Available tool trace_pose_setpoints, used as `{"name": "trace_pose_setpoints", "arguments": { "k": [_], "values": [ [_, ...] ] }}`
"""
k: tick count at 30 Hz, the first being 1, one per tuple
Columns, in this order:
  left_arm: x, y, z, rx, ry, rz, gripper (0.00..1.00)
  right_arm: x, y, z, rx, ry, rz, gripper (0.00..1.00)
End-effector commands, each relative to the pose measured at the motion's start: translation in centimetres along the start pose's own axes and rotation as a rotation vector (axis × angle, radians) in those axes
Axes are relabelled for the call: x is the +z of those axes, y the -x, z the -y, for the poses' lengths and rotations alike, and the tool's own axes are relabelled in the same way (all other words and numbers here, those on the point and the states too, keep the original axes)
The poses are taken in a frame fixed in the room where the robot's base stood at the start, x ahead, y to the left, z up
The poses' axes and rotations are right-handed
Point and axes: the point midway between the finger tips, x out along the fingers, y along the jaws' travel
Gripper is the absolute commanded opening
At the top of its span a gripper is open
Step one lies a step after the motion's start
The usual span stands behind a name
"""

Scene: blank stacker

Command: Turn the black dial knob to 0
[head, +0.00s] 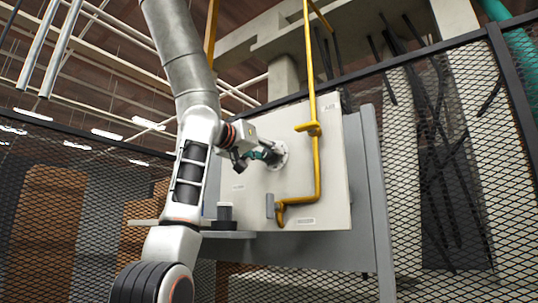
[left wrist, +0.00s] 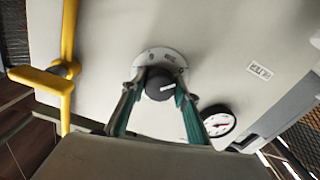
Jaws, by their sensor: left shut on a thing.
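The black dial knob (left wrist: 160,85) sits on a round, pale dial plate (left wrist: 161,60) on a light panel. A white pointer mark on the knob points right and slightly up in the left wrist view. The plate has small marks too small to read. My left gripper (left wrist: 160,98) has its teal-padded fingers on either side of the knob and is shut on it. In the head view my left gripper (head: 262,157) reaches the panel at the dial plate (head: 281,155), and hides most of the knob. My right gripper is not in view.
A yellow pipe (head: 313,100) runs down the panel (head: 335,190) right of the dial. A yellow handle (left wrist: 45,82) also shows in the left wrist view. A round gauge (left wrist: 219,122) with a red needle is near the gripper. Mesh fencing (head: 460,170) stands around.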

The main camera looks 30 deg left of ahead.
Motion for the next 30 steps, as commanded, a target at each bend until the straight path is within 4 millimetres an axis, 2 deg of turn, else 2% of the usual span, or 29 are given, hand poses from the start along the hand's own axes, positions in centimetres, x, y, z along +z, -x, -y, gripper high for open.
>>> {"name": "trace_pose_setpoints", "arguments": {
  "k": [1, 2, 3, 4, 14, 19, 23, 30],
  "values": [
    [0.1, -0.1, 0.0, 0.000, 0.000, 0.003, 0.08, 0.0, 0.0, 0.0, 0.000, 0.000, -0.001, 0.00],
    [0.1, -0.1, 0.0, 0.000, 0.000, 0.003, 0.34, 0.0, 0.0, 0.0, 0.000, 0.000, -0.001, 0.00],
    [0.1, -0.1, 0.0, 0.000, 0.000, 0.003, 0.45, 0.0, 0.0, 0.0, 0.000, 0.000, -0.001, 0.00],
    [0.1, -0.1, 0.0, 0.000, 0.000, 0.003, 0.47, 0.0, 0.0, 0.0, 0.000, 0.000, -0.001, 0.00],
    [0.0, 0.1, 0.0, 0.000, -0.001, 0.000, 0.47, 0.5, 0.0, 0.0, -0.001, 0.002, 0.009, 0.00],
    [-0.1, 1.1, 0.0, 0.001, -0.001, -0.001, 0.47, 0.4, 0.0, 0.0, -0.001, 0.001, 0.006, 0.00],
    [0.0, 3.0, 0.0, 0.001, -0.002, -0.003, 0.47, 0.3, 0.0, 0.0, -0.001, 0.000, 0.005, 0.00],
    [0.0, 8.0, 0.0, 0.001, -0.001, -0.002, 0.47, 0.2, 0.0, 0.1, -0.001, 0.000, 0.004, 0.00]
  ]
}}
